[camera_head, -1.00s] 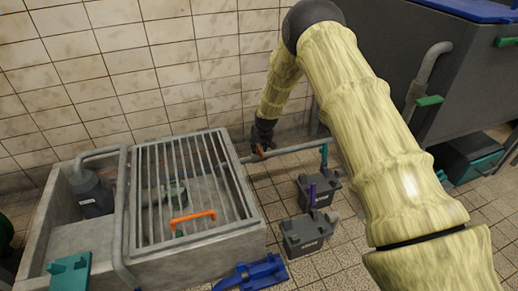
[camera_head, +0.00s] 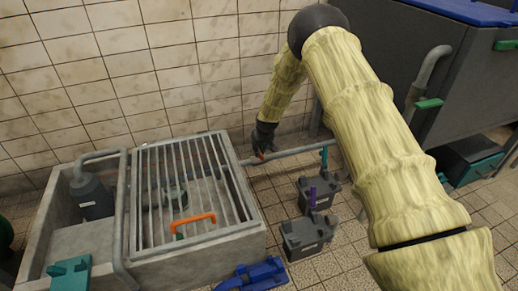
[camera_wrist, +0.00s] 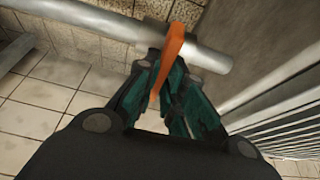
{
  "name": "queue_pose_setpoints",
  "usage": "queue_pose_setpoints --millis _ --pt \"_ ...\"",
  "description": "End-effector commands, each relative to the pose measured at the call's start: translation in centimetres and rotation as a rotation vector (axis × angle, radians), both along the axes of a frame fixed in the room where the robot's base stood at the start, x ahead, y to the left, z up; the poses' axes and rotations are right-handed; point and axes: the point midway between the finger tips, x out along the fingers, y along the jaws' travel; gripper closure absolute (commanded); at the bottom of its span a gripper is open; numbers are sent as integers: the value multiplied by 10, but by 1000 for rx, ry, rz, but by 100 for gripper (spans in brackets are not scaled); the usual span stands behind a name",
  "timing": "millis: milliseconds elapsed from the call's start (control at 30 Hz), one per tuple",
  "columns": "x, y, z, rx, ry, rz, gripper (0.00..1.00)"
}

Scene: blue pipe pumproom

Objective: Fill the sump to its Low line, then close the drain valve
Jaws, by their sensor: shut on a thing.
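The sump is a concrete tank (camera_head: 215,243) at the lower left in the head view, with a barred grate (camera_head: 138,235) over its right part. The water level and a Low line cannot be made out. A grey pipe (camera_head: 297,151) runs from the tank's right side along the wall. An orange valve lever (camera_wrist: 174,45) stands across this pipe in the wrist view; its orange also shows small in the head view (camera_head: 261,156). My gripper (camera_wrist: 163,88) has its teal fingers closed around the lever, just beside the pipe. In the head view my gripper (camera_head: 263,148) is small and dark.
An orange handle (camera_head: 194,218) lies under or at the grate. Dark grey boxes (camera_head: 308,236) and a blue pedal-like part (camera_head: 258,274) stand on the floor right of the tank. A large dark tank (camera_head: 470,75) with a green-handled pipe is at right.

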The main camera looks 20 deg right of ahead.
Motion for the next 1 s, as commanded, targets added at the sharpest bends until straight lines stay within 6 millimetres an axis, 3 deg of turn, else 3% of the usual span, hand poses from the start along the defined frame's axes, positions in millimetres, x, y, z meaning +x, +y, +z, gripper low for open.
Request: queue_pose_setpoints --millis 367,1000 --pt "1 -4 3 3 -2 247 100" --pt "3 -7 -2 0 -2 851 100"
